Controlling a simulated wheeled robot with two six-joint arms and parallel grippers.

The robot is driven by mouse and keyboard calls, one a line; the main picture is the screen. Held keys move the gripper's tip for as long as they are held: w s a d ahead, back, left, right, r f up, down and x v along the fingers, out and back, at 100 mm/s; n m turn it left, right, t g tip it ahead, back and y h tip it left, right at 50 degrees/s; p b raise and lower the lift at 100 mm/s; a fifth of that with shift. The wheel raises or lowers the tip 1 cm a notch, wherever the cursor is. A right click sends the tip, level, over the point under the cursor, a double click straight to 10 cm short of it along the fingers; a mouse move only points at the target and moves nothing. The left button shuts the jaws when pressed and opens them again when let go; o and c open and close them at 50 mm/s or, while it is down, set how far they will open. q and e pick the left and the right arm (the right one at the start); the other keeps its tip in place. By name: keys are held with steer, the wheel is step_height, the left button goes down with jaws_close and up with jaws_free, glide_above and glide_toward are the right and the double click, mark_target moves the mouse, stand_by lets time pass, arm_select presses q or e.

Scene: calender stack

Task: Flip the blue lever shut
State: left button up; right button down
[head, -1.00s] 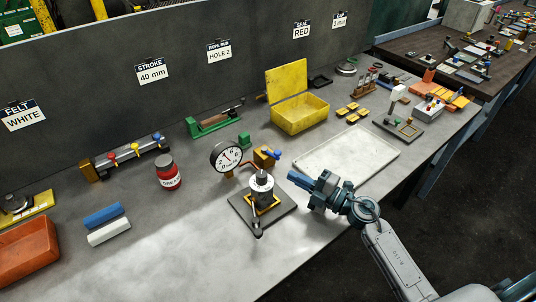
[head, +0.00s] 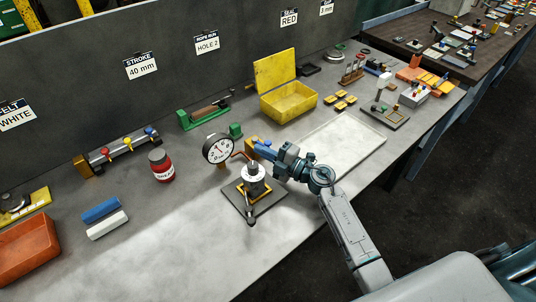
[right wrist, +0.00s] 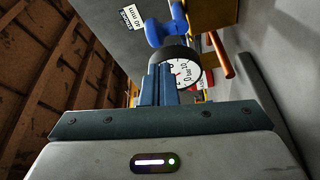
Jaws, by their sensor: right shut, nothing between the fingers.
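A blue lever (right wrist: 168,32) sits on a brass block (right wrist: 212,14) near the round pressure gauge, and it shows beyond my fingertips in the right wrist view. In the head view the brass block (head: 251,142) stands behind the small press, and my fingers largely cover the lever. My right gripper (head: 262,150) is shut and empty, close to the lever; I cannot tell if it touches. Its shut fingers (right wrist: 158,82) point toward the lever and gauge. My left gripper is not in view.
The press (head: 254,180) on its dark plate stands just left of my gripper, with the gauge (head: 218,148) behind it. A pale tray (head: 335,147) and yellow box (head: 288,103) lie right and behind.

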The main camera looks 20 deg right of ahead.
mark_target(270, 144)
steer(key=shift+w+d+f, duration=0.15)
steer(key=shift+w+d, duration=0.05)
steer(key=shift+d, duration=0.35)
steer(key=shift+w+d+f, duration=0.1)
steer(key=shift+w+d, duration=0.05)
steer(key=shift+d, duration=0.4)
steer(key=shift+a, duration=0.1)
steer(key=shift+d+r, duration=0.1)
steer(key=shift+d, duration=0.2)
steer(key=shift+w+d+p, duration=0.4)
steer(key=shift+d+p, duration=0.05)
steer(key=shift+d, duration=0.3)
